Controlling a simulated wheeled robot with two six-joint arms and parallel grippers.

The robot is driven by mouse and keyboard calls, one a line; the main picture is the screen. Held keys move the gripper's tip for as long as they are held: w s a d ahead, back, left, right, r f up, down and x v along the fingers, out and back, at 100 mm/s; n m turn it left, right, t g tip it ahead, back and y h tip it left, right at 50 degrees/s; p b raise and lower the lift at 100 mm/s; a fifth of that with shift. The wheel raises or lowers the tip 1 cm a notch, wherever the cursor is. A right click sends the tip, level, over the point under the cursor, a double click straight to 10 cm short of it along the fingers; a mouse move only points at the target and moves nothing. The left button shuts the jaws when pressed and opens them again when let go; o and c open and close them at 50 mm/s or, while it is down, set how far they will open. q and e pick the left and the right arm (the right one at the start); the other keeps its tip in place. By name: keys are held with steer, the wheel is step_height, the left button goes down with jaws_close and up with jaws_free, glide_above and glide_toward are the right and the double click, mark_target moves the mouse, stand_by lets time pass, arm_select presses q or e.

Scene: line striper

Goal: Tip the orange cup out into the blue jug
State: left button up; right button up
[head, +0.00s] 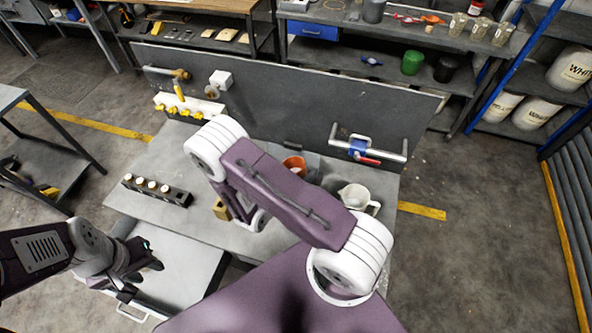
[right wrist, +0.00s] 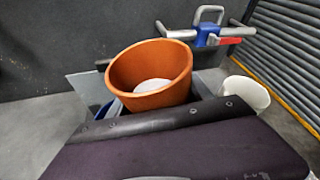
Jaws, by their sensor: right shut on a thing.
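The orange cup (right wrist: 150,65) is tilted with its mouth toward the camera in the right wrist view, and something whitish shows inside it. It also shows in the head view (head: 294,162), partly behind my right arm. My right gripper (right wrist: 152,88) is shut on the cup; its fingers are mostly hidden. A small piece of blue rim (right wrist: 103,111), perhaps the blue jug, shows below and left of the cup; the rest is hidden. My left gripper (head: 141,277) is open and empty over the lower left tabletop, far from the cup.
A white jug (head: 354,196) stands right of the cup. A brass-coloured block (head: 221,209) sits near my right arm.

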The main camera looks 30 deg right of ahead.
steer(key=shift+s+r, duration=0.1)
steer(key=shift+s, duration=0.1)
steer(key=shift+n, duration=0.4)
steer(key=shift+s+d+n+g+h+p, duration=0.1)
steer(key=shift+n+g+h+p, duration=0.4)
steer(key=shift+n, duration=0.4)
steer(key=shift+s+d+n, duration=0.15)
steer(key=shift+n, duration=0.35)
steer(key=shift+s+d+f+n+g+h+b, duration=0.1)
steer(key=shift+s+f+n+g+h+b, duration=0.1)
steer(key=shift+n+g+h+b, duration=0.3)
steer(key=shift+s+d+n+h+b, duration=0.1)
steer(key=shift+s+n+h+b, duration=0.05)
steer(key=shift+n, duration=0.45)
steer(key=shift+s+n+h+b, duration=0.1)
steer(key=shift+n+h+b, duration=0.05)
steer(key=shift+n, duration=0.45)
steer(key=shift+r+g, duration=0.2)
steer(key=shift+g, duration=0.2)
steer(key=shift+w, duration=0.15)
